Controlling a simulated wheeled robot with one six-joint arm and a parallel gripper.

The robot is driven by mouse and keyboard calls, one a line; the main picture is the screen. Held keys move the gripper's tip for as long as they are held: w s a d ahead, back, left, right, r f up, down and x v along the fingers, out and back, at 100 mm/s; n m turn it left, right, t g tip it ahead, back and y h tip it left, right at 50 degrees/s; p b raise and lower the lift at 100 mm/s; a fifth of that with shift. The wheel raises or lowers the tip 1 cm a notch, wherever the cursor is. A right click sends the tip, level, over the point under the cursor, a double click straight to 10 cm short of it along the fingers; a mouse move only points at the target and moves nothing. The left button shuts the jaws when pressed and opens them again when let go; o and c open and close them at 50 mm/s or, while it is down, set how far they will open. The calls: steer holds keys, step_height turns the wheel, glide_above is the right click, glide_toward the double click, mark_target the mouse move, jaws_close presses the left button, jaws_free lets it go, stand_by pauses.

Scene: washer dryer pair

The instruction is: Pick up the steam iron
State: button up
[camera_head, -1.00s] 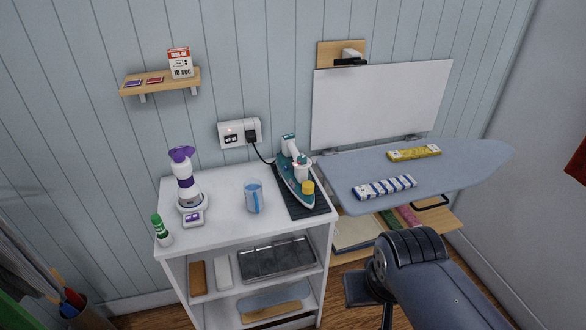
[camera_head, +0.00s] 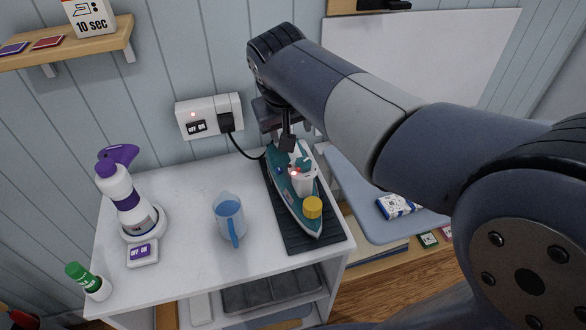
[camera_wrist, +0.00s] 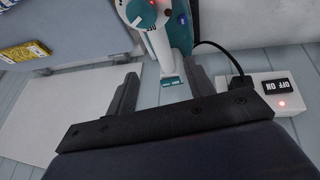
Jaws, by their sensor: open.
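The steam iron (camera_head: 296,190) is teal and white with a yellow cap. It lies on a dark ribbed mat (camera_head: 322,236) at the right side of the white cabinet top. A red light glows on its body. My gripper (camera_head: 279,142) is at the iron's far end, near the wall, and hides part of it. In the wrist view, my gripper's two fingers (camera_wrist: 161,84) are apart, with the far end of the iron (camera_wrist: 160,40) between and beyond them. I cannot tell whether a finger touches the iron.
A wall outlet (camera_head: 209,116) with a plug and black cord is just left of my gripper. A blue jug (camera_head: 230,218), a purple-topped spray bottle (camera_head: 125,195) and a green-capped bottle (camera_head: 88,280) stand on the cabinet. The ironing board (camera_head: 350,175) is right of the iron.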

steer(key=x, duration=1)
steer(key=shift+s+a+f, duration=0.1)
steer(key=shift+s+f, duration=0.05)
steer(key=shift+f, duration=0.05)
steer(key=c, duration=1.1)
steer(key=shift+r, duration=0.15)
